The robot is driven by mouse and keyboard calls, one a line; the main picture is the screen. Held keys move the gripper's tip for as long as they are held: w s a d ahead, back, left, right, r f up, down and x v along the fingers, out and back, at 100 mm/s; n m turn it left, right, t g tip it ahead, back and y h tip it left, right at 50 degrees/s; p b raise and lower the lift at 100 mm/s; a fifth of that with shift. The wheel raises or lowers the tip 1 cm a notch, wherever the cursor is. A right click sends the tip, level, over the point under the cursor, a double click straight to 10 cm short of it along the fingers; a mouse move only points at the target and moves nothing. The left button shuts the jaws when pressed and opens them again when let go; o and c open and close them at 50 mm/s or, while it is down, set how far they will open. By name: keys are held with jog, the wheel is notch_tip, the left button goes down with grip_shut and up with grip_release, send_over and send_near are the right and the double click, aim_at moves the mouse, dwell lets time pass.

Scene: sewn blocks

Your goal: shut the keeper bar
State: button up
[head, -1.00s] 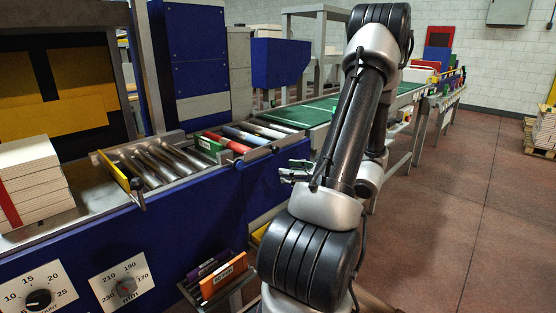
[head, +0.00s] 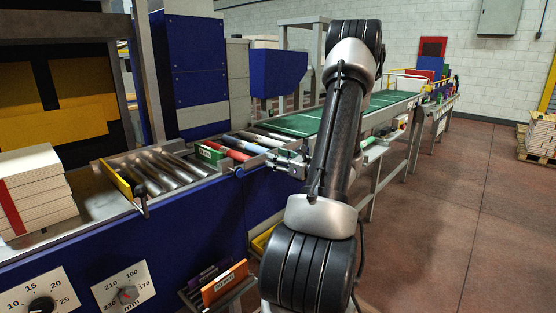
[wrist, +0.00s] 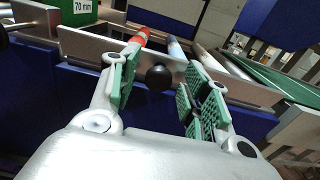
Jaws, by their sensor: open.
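The keeper bar appears to be the pale metal strip with a round black knob in the wrist view (wrist: 105,47). It runs along the front of the slot holding the coloured rods, and it also shows in the head view (head: 254,161), partly hidden by my gripper. The black knob (wrist: 158,77) sits between my open fingers, with a visible gap on both sides. My gripper (head: 283,158) is open and empty at the machine's front edge; in the wrist view its green-padded fingers (wrist: 161,74) flank the knob. I cannot tell whether the bar is fully shut.
A green block marked 70 mm (head: 208,152) and red and blue rods lie behind the bar. Steel rollers (head: 165,170) and a yellow bar with a black handle (head: 117,180) are to the left. A green conveyor (head: 300,122) extends right.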

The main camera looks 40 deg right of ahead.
jog(key=c, duration=1)
jog(key=shift+c, duration=0.2)
jog(key=shift+r, duration=0.1)
